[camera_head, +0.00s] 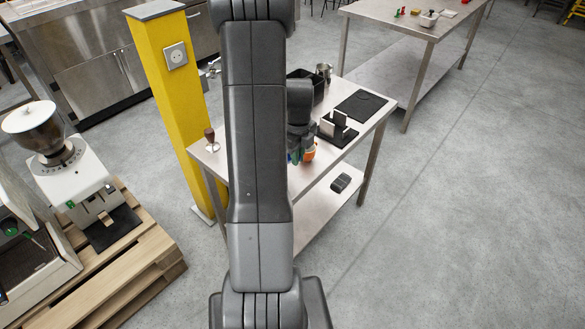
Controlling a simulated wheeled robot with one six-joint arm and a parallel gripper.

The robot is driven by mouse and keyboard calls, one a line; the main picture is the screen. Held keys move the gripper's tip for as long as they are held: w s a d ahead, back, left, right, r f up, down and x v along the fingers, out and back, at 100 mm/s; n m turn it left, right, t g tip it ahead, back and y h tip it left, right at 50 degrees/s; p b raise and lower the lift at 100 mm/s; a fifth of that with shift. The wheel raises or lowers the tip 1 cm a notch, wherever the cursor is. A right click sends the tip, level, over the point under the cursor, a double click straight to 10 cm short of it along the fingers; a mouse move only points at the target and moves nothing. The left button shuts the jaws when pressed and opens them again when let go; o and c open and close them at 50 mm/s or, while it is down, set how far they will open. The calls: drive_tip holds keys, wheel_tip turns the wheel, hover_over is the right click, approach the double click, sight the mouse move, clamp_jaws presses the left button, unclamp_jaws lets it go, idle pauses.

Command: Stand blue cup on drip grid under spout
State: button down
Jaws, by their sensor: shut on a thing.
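My arm reaches forward over the steel table and covers part of it. My gripper (301,153) is at the table's near side, with orange and green parts at its tip. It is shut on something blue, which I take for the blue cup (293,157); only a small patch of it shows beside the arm. I cannot make out whether the cup is upright. A machine (25,245) with a green-lit part is cut off at the lower left. I cannot clearly make out a drip grid or a spout.
The steel table (314,176) holds a black mat (361,105), a black stand (337,128), a metal jug (324,72) and a brown-handled tamper (210,138). A yellow pillar (181,110) stands left of it. A white grinder (75,180) sits on a wooden pallet (135,265). The floor at right is clear.

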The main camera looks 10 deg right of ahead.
drive_tip(key=shift+f, duration=3.4)
drive_tip(key=shift+f, duration=0.1)
drive_tip(key=c, duration=1.5)
unclamp_jaws()
wheel_tip(320, 180, up, 12)
drive_tip(key=shift+r, duration=0.15)
